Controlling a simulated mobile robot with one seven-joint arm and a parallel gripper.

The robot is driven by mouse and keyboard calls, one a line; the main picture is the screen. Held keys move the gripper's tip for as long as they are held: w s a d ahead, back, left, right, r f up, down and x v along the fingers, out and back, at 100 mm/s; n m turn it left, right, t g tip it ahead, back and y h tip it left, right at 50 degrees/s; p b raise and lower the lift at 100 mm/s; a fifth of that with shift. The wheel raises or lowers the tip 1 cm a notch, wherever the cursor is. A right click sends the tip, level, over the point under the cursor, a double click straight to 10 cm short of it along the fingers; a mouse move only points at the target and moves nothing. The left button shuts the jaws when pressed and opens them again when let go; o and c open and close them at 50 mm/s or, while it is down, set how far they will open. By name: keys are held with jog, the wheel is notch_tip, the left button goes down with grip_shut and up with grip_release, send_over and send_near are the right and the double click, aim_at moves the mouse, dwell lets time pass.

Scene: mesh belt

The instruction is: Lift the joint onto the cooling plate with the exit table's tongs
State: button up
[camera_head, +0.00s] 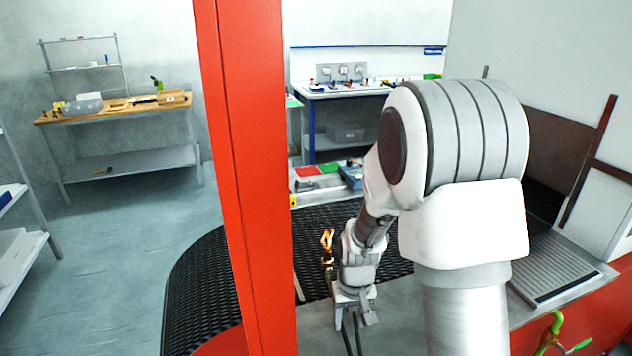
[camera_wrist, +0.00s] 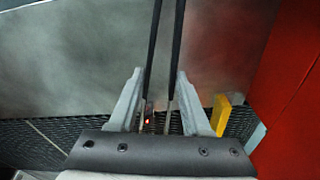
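My gripper (camera_head: 355,312) is over the grey metal table (camera_head: 395,335) beside the mesh belt. In the wrist view its two fingers (camera_wrist: 160,75) stand on either side of the tongs' two long dark arms (camera_wrist: 153,45), close against them. The tongs also show below my gripper in the head view (camera_head: 352,338); their ends are cut off. A glowing orange piece (camera_head: 327,240), perhaps the joint, shows just left of my wrist. A small red glow (camera_wrist: 147,122) shows between the fingers. A ribbed grey plate (camera_head: 552,268), probably the cooling plate, lies at the right.
A red post (camera_head: 243,170) stands left of my arm. The black mesh belt (camera_head: 205,285) curves behind and left. A green-handled item (camera_head: 556,325) is at the lower right. A bench with red and green pads (camera_head: 310,184) stands behind the belt.

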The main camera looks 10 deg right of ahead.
jog(key=w+a+r+m+t+y, duration=0.1)
jog(key=w+r+m+t, duration=0.2)
jog(key=w+m, duration=0.7)
jog(key=w+a+r+m+t+y+p, duration=0.1)
jog(key=w+r+m+t+y, duration=0.1)
jog(key=w+r+m, duration=0.6)
jog(key=w+a+r+m+t+y, duration=0.1)
jog(key=w+r+m+t, duration=0.2)
jog(key=w+m, duration=0.9)
jog(key=w+r, duration=0.3)
jog(key=shift+t+y+p, duration=0.3)
jog(key=shift+y+p, duration=0.05)
jog(key=shift+y, duration=0.05)
jog(key=shift+w+f, duration=0.1)
jog(key=shift+f, duration=0.05)
notch_tip(320, 180, down, 10)
jog(key=b, duration=0.9)
